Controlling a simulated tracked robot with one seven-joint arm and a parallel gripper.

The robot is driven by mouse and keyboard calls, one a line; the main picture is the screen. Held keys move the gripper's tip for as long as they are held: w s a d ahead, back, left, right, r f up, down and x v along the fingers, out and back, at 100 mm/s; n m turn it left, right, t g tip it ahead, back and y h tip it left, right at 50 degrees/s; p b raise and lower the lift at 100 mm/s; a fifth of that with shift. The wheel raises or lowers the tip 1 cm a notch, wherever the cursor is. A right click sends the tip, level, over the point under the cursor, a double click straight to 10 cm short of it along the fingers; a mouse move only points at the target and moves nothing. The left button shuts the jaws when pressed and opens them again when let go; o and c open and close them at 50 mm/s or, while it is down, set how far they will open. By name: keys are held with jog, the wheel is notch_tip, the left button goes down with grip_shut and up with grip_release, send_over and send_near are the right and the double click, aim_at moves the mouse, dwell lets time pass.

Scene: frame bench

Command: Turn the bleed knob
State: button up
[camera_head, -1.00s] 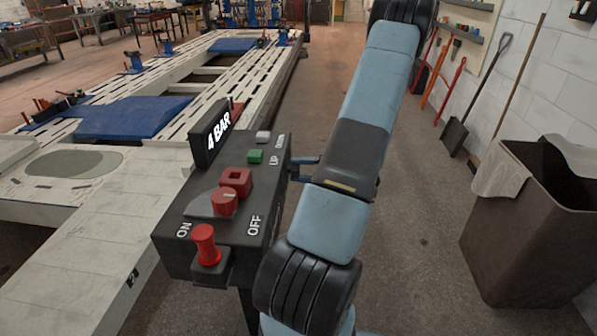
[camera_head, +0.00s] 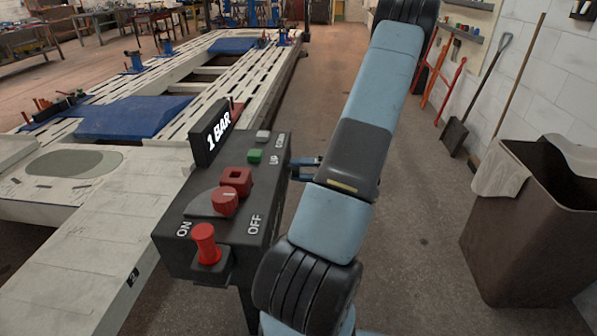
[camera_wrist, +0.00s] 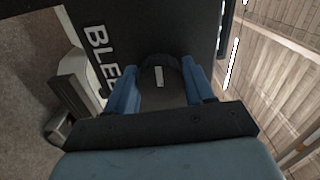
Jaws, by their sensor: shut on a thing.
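In the wrist view the bleed knob (camera_wrist: 160,97) is dark and round, with a white pointer mark, on the dark face of the control box. My gripper (camera_wrist: 165,80) has its blue fingers on either side of the knob and is shut on it. White lettering starting with "BLE" (camera_wrist: 98,55) stands beside it. In the head view my gripper (camera_head: 303,168) meets the right side of the control box (camera_head: 185,245), where the knob is hidden. The display (camera_head: 211,132) on top of the box reads "1 BAR".
The box top carries a red rotary switch (camera_head: 225,201) between ON and OFF, a red plunger (camera_head: 206,244), a green button (camera_head: 255,156) and a grey button (camera_head: 263,136). A pale frame bench (camera_head: 75,245) stands left. A brown bin (camera_head: 520,240) stands right. Floor between is clear.

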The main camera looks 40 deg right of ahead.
jog(key=shift+s+f, duration=0.15)
jog(key=shift+f, duration=0.1)
jog(key=o, duration=1)
jog(key=shift+r, duration=0.15)
jog(key=v, duration=1.3)
jog(key=shift+s+d, duration=0.25)
